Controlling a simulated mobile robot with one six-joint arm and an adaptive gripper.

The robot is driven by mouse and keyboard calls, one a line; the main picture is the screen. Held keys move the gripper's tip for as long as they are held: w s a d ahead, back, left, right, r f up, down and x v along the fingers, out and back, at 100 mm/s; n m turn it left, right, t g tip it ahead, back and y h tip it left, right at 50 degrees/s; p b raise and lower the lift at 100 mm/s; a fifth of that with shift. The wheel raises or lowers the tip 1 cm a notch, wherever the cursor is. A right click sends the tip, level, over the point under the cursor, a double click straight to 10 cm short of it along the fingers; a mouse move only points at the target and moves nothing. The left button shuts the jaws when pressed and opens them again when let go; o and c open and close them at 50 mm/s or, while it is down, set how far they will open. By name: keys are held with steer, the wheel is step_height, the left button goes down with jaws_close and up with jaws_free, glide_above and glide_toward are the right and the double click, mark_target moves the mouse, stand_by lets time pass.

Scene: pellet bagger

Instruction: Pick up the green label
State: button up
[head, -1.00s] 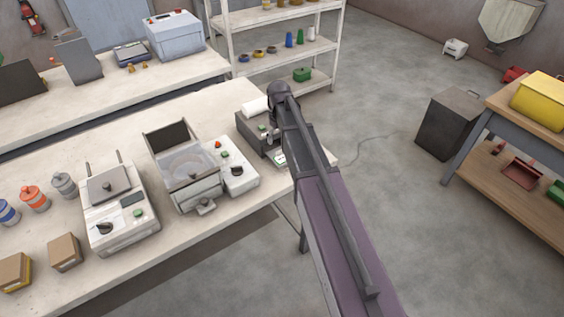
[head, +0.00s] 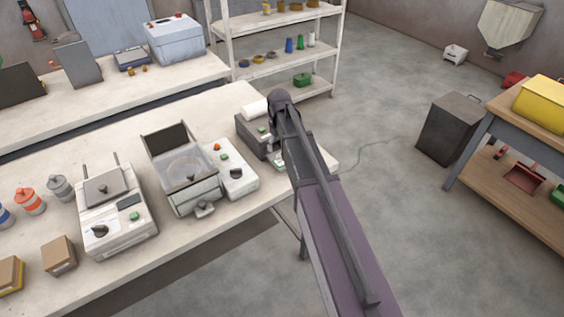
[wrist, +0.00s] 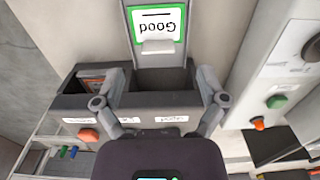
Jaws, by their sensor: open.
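The green label is a white card with a green border (wrist: 158,22) and the word "Good" upside down, at the top of the wrist view. A small pale tab covers its lower edge, beside the dark grey machine (wrist: 135,107). In the head view the machine (head: 250,136) stands at the table's right end. My gripper (wrist: 160,76) is open, its two fingers spread over the machine with the label beyond the gap between them. In the head view my arm hides most of the gripper.
A sealer with a clear lid (head: 184,168) and a white machine (head: 113,215) stand left on the same table. A white control box (head: 237,172) is close beside the label's machine. Shelves (head: 280,65) stand behind. The floor at right is open up to a dark bin (head: 450,125).

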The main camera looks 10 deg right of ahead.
mark_target(280, 154)
steer(key=shift+f+b, duration=2.1)
steer(key=shift+f, duration=0.2)
steer(key=c, duration=1.1)
